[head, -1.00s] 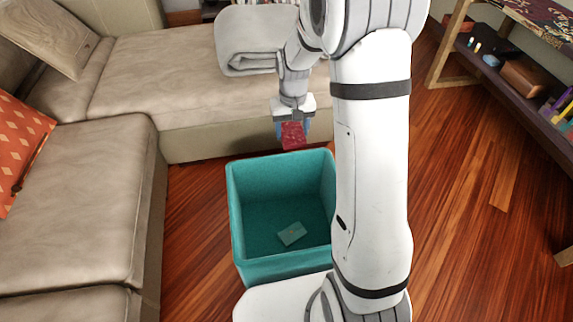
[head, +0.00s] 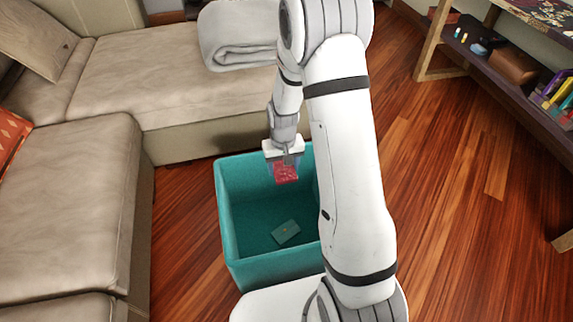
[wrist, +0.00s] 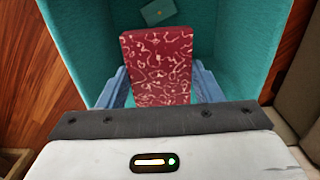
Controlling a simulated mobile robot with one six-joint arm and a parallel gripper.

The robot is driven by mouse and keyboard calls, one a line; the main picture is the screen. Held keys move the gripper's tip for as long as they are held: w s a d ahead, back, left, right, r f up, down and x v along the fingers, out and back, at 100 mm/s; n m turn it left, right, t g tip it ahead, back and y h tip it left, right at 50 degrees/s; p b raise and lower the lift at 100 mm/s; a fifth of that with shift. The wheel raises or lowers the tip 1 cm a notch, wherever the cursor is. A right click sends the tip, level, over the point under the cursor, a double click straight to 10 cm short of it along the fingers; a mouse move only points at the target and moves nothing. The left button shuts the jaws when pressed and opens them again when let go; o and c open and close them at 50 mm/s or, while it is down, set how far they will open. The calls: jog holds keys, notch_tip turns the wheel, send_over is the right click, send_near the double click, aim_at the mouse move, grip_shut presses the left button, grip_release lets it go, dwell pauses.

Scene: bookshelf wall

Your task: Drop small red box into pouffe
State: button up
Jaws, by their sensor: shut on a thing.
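The small red box (head: 286,172) has a pale squiggly pattern, and it also shows large in the wrist view (wrist: 158,66). My gripper (head: 284,168) is shut on it, with a blue finger on each side in the wrist view (wrist: 155,88). The pouffe (head: 240,262) is an open teal box standing on the floor. In the head view the red box overlaps the pouffe's far inner wall, and the wrist view shows the pouffe's inside beyond it. How far the box is above or below the rim is hard to tell.
A small greenish box (head: 286,232) lies on the pouffe's bottom. A beige sofa (head: 170,75) with a folded grey blanket (head: 238,35) borders the left and back. A low shelf (head: 500,60) stands at the right. The wooden floor (head: 455,200) between is clear.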

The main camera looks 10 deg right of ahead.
notch_tip(320, 180, down, 5)
jog(key=b, duration=0.3)
jog(key=o, duration=1.1)
jog(key=shift+r+p, duration=1.4)
jog(key=shift+r, duration=2.5)
